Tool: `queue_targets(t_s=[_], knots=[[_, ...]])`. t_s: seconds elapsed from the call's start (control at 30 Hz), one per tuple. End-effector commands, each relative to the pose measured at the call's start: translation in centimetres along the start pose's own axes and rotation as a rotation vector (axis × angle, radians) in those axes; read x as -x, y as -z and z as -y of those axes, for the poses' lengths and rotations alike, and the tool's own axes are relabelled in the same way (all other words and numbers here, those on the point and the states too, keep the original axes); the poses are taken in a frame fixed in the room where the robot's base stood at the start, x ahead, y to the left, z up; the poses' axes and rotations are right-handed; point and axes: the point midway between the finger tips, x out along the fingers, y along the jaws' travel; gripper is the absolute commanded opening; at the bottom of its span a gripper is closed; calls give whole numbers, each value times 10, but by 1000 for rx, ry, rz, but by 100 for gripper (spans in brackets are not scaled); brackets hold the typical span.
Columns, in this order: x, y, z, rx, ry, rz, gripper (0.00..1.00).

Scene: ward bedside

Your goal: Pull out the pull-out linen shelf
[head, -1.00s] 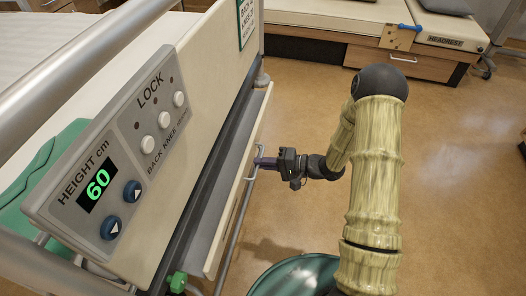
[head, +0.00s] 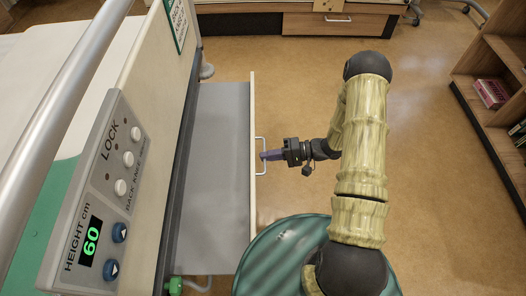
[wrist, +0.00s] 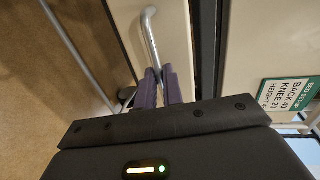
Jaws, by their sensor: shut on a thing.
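The pull-out linen shelf (head: 218,150) is a flat grey board sticking out from under the bed's end, with a cream front panel (head: 252,205). A pale metal bar handle (head: 264,168) is on that front; it also shows in the wrist view (wrist: 149,35). My gripper (head: 266,156) is at the handle with its purple fingers closed around the bar. In the wrist view the fingers (wrist: 159,88) meet at the lower part of the handle. The shelf surface is bare.
The bed's control panel (head: 95,195) reads 60 at the left. A green round bin-like thing (head: 275,262) is under my arm. A wooden bookshelf (head: 490,90) stands at the right and a drawer cabinet (head: 340,22) at the back. The floor between is clear.

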Motion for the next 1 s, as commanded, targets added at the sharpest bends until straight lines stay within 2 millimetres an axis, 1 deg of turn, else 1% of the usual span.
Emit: queue_targets(t_s=[0.1, 0.43, 0.47, 0.5, 0.53, 0.57, 0.83, 0.93, 1.0], knots=[[4, 0, -2, -1, -4, 1, 0], [4, 0, -2, -1, -4, 0, 0], [4, 0, -2, -1, -4, 0, 15], [4, 0, -2, -1, -4, 0, 23], [4, 0, -2, -1, -3, 0, 28], [4, 0, -2, -1, -3, 0, 30], [4, 0, -1, 0, -2, -1, 30], [9, 1, -1, 0, -2, -2, 30], [16, 1, 0, 0, -2, -4, 30]])
